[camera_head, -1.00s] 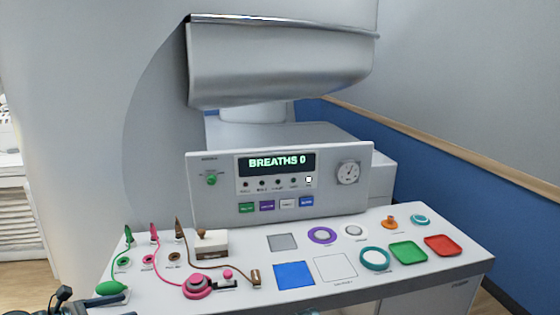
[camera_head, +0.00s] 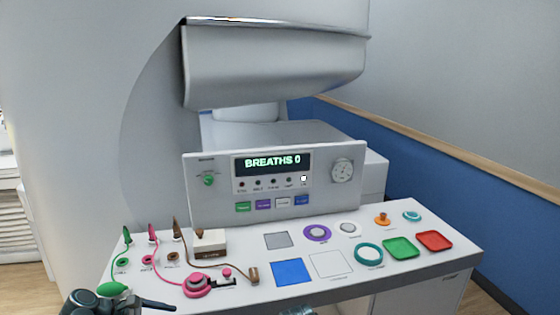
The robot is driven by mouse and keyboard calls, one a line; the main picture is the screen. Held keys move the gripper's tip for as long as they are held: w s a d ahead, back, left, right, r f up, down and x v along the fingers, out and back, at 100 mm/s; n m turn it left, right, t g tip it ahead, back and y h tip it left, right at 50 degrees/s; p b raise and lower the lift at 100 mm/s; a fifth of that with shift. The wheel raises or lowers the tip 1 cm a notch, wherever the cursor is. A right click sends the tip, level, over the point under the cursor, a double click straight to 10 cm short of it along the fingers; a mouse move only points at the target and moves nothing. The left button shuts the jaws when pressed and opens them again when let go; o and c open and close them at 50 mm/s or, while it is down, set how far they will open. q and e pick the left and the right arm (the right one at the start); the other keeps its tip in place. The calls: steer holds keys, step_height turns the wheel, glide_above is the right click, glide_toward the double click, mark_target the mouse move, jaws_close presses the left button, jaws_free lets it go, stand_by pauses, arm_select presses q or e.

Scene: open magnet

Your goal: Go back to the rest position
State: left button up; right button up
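My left gripper (camera_head: 122,301) shows at the bottom left edge of the head view, dark and partly cut off, in front of the console's front left corner. It looks close to the green bulb (camera_head: 112,289), but I cannot tell whether it touches it. Its finger opening is not clear. A small pale piece at the bottom middle edge may be part of my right arm; the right gripper's fingers are not visible. The white console table (camera_head: 340,290) stands ahead with its upright panel (camera_head: 215,215), whose display (camera_head: 272,162) reads "BREATHS 0".
A large white machine (camera_head: 275,65) stands behind. Floor shows at left.

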arm_select(q)
steer(key=s+d+f+m+g+y+p, duration=0.1)
steer(key=s+d+m+y, duration=0.4)
steer(key=d+m, duration=0.7)
steer(key=s+d+f+m+g+y+p, duration=0.1)
steer(key=s+d+m+g+y+p, duration=0.3)
steer(key=d+m, duration=0.7)
steer(key=shift+s+d+m+y, duration=0.4)
steer(key=shift+s+m, duration=0.2)
steer(key=shift+s, duration=0.15)
steer(key=shift+c, duration=0.3)
stand_by(0.3)
